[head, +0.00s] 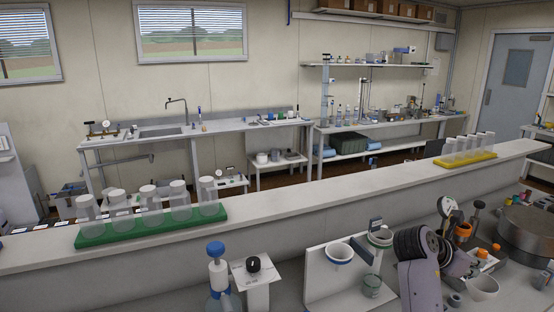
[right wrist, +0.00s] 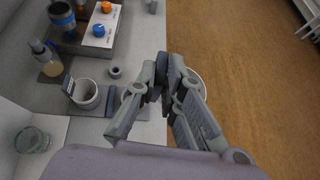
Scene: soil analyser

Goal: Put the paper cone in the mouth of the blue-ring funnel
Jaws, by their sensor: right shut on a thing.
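The white paper cone (head: 484,289) is at the lower right of the head view, its wide mouth upward. My right gripper (head: 467,271) is shut on it. In the right wrist view the fingers (right wrist: 170,75) hide most of the cone, and only part of its pale rim (right wrist: 200,78) shows. My left gripper is not in view.
A blue-capped bottle (head: 216,262) stands left. A raised ledge (head: 300,195) with bottle racks runs behind. Orange-knobbed equipment and a round metal drum (head: 530,228) crowd the right.

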